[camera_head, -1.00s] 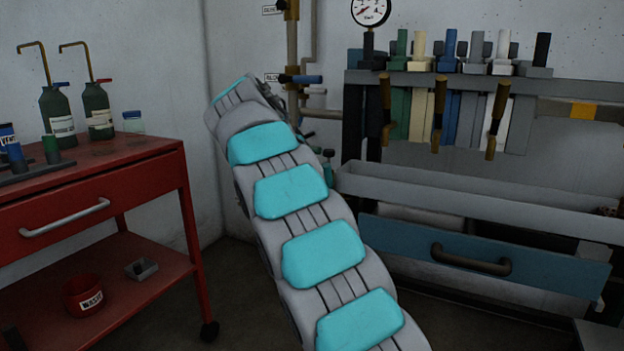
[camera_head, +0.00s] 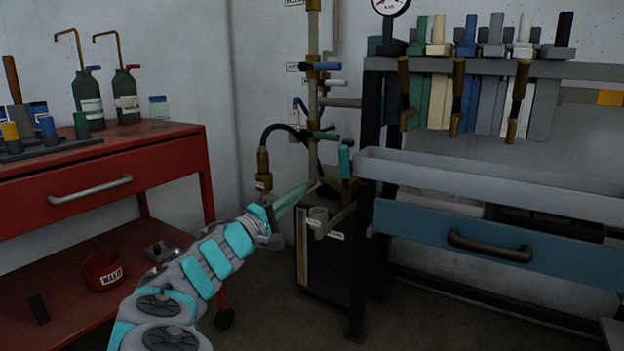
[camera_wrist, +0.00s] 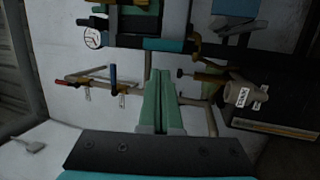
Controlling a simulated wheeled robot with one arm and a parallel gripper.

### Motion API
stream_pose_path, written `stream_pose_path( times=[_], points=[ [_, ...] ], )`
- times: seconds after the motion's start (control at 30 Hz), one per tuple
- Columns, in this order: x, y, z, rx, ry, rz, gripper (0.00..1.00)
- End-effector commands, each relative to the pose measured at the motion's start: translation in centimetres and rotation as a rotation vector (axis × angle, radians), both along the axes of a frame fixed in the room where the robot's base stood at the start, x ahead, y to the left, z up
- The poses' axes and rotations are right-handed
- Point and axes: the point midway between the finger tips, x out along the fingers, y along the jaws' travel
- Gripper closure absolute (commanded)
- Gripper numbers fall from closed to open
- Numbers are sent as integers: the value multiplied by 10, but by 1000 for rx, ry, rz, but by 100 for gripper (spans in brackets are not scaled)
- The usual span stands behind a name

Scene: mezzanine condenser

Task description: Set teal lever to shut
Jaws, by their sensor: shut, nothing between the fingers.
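The teal lever (camera_head: 345,161) stands roughly upright on a brass base beside the pipes, left of the grey trough. In the wrist view, which is turned sideways, the teal lever (camera_wrist: 170,45) lies across the picture just past my fingertips, with its brass end to the right. My gripper (camera_head: 314,187) is shut and empty, its green fingers together, left of the lever and slightly lower. In the wrist view my gripper (camera_wrist: 160,74) points toward the lever; I cannot tell whether they touch.
A labelled cup-like fitting (camera_head: 318,216) is just below my fingers. A red cart (camera_head: 180,160) stands left; a blue drawer (camera_head: 420,228) is right.

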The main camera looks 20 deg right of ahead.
Motion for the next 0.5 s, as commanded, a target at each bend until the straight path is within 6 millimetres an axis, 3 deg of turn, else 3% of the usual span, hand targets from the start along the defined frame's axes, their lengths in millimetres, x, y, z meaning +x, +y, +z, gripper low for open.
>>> stream_pose_path(
  times=[0.17, 0.5],
  points=[
    [8, -18, 4, 0, 2, -1, 100],
    [37, -75, 22, 4, -2, -2, 100]
  ],
)
